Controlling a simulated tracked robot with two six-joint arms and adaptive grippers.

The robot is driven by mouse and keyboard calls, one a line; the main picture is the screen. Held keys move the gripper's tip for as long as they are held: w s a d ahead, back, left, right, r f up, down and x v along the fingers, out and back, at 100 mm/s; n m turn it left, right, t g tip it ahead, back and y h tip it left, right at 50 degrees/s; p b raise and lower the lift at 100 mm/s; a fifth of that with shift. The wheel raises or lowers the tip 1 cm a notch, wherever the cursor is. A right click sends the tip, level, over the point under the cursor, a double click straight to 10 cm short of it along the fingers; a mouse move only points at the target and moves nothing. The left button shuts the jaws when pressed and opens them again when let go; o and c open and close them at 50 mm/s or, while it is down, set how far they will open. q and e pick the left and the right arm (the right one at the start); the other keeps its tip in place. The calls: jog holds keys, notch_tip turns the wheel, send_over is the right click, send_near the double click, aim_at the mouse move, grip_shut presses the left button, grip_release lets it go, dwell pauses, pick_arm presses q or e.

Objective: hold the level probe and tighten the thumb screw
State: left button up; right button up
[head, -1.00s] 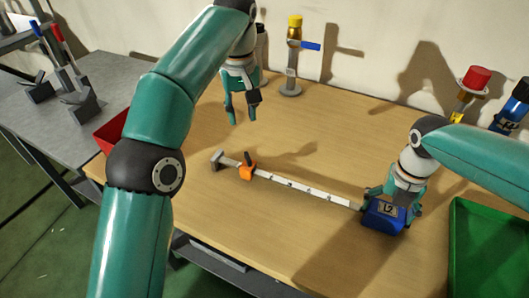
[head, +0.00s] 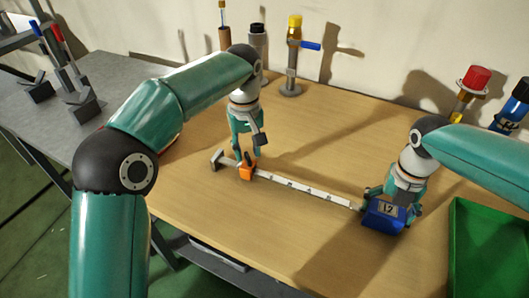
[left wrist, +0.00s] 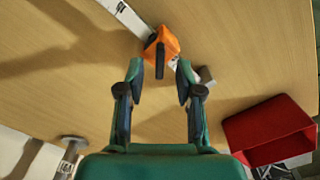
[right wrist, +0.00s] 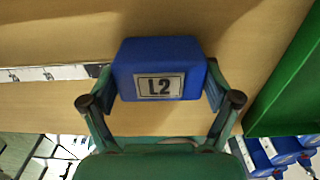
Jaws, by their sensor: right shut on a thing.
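The level probe lies across the table: a blue box (head: 384,217) labelled L2 at its right end, a white marked strip (head: 300,188), and an orange slider with a dark thumb screw (head: 246,171) near its left end. My right gripper (right wrist: 160,90) is shut on the blue box, a finger on each side. My left gripper (left wrist: 160,80) is open above the table, close to the orange slider (left wrist: 162,45). In the left wrist view the dark thumb screw (left wrist: 160,60) stands just ahead of the gap between the fingers, with nothing between them.
A green tray (head: 480,245) is at the right edge, beside the blue box. A red bin (left wrist: 270,130) shows in the left wrist view. Several valves and fittings, one with a yellow top (head: 294,22), stand along the wall.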

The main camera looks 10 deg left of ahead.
pick_arm(q)
jog(key=shift+f, duration=0.95)
grip_shut()
jog(key=shift+m, duration=0.3)
jog(key=m, duration=0.8)
